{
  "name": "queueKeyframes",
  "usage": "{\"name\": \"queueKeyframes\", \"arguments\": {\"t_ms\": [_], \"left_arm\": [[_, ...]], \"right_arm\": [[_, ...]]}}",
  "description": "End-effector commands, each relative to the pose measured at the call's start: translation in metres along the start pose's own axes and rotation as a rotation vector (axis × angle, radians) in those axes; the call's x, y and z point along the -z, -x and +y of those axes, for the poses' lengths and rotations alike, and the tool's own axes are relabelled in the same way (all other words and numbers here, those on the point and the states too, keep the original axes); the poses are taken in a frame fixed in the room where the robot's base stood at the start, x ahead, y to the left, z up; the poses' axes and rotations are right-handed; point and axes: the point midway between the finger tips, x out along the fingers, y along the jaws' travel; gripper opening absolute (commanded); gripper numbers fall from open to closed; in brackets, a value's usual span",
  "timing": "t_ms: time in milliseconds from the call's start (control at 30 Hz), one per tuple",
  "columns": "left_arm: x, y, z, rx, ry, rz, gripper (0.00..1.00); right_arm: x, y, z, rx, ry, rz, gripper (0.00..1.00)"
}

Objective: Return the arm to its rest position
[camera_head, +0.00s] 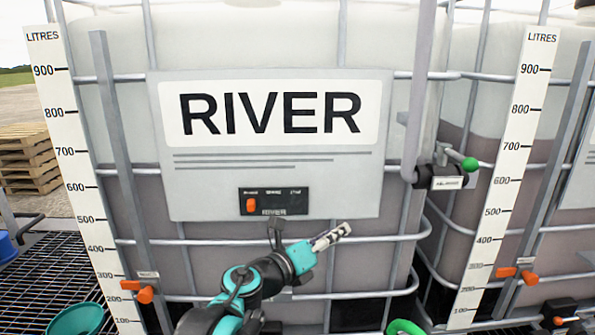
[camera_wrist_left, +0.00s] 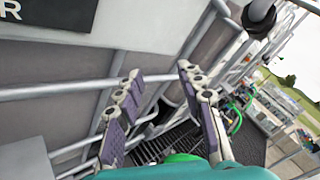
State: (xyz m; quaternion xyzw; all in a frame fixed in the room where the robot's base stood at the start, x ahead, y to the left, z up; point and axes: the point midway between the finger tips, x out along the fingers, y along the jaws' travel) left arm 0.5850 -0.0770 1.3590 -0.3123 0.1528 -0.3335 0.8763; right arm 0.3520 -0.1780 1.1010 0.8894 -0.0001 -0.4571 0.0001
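My left arm (camera_head: 245,285), teal and black, comes up from the bottom in front of the tote marked RIVER. My left gripper (camera_head: 340,232) points right, just below the tote's sign plate (camera_head: 270,195). In the left wrist view my left gripper (camera_wrist_left: 160,72) has its two grey-padded fingers spread apart with nothing between them. The tote's cage bars (camera_wrist_left: 70,92) run beside the left finger. My right gripper is in neither view.
A second caged tote (camera_head: 480,110) stands at the right. A green-handled valve (camera_head: 462,163) sits between the totes. Orange-handled valves (camera_head: 145,294) are low on the bars. Pallets (camera_head: 28,155) and dark grating (camera_head: 50,265) lie at the left.

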Motion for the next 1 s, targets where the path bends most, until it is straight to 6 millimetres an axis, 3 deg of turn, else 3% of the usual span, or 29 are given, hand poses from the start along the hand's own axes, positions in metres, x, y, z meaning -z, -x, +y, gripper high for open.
{"name": "queueKeyframes", "arguments": {"t_ms": [100,167,233,367,500,600,733,833,1000], "left_arm": [[-0.048,0.063,0.051,-0.113,0.44,-0.331,0.38],[-0.057,0.098,0.084,-0.167,0.664,-0.479,0.38],[-0.054,0.14,0.122,-0.227,0.914,-0.633,0.38],[-0.011,0.21,0.185,-0.341,1.353,-0.874,0.38],[0.07,0.269,0.232,-0.474,1.793,-1.076,0.38],[0.133,0.297,0.246,-0.572,2.062,-1.176,0.38],[0.197,0.317,0.247,-0.684,2.315,-1.25,0.38],[0.225,0.323,0.243,-0.741,2.426,-1.273,0.38],[0.238,0.325,0.24,-0.774,2.48,-1.283,0.38]], "right_arm": [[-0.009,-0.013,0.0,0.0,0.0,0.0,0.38],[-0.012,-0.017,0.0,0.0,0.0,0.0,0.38],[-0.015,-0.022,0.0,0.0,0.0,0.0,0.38],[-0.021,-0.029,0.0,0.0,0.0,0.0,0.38],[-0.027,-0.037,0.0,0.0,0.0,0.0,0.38],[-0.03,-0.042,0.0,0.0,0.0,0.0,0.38],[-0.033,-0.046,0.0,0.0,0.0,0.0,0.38],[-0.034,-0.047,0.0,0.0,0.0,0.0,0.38],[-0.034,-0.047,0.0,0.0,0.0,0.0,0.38]]}}
